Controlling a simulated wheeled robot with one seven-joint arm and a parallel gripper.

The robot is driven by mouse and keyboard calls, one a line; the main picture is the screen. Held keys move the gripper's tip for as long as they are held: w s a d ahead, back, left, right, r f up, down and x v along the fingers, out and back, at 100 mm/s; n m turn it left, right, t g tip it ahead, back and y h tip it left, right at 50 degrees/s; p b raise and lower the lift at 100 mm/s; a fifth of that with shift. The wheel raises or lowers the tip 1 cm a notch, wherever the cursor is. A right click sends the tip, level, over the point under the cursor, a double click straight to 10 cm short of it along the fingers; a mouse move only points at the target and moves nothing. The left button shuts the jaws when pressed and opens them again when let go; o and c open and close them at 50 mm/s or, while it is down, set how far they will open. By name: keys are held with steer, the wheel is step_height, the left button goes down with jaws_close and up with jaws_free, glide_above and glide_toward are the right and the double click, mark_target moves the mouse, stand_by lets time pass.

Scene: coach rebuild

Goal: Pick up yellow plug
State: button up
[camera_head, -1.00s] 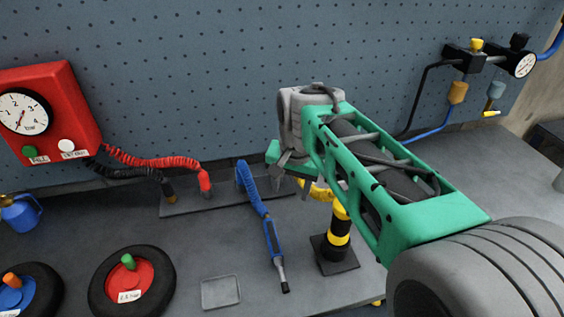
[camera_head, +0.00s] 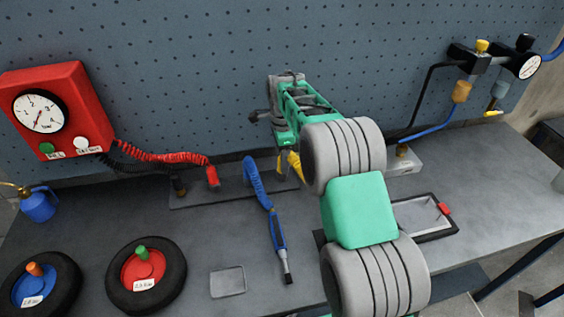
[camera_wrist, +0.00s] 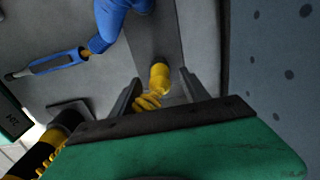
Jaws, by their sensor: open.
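The yellow plug (camera_wrist: 159,76) stands at the end of a yellow coiled hose (camera_wrist: 147,103) on a grey strip, in the wrist view. It shows between the tips of my gripper (camera_wrist: 161,82), whose two dark fingers are spread apart. I cannot tell how far below the fingertips the plug is. In the head view my gripper (camera_head: 286,152) is over the back of the bench, with yellow (camera_head: 294,164) showing beside and below it. My arm hides much of that area.
A blue coiled hose with a blue tool (camera_head: 276,232) lies just left. A red plug (camera_head: 212,177) and a black plug (camera_head: 180,187) stand further left on the strip (camera_head: 230,197). A yellow-and-black post (camera_wrist: 45,150) is close by in the wrist view. The pegboard wall (camera_head: 200,80) is behind.

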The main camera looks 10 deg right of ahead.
steer(key=shift+f, duration=0.15)
steer(key=shift+c, duration=0.3)
jaws_close()
stand_by(0.3)
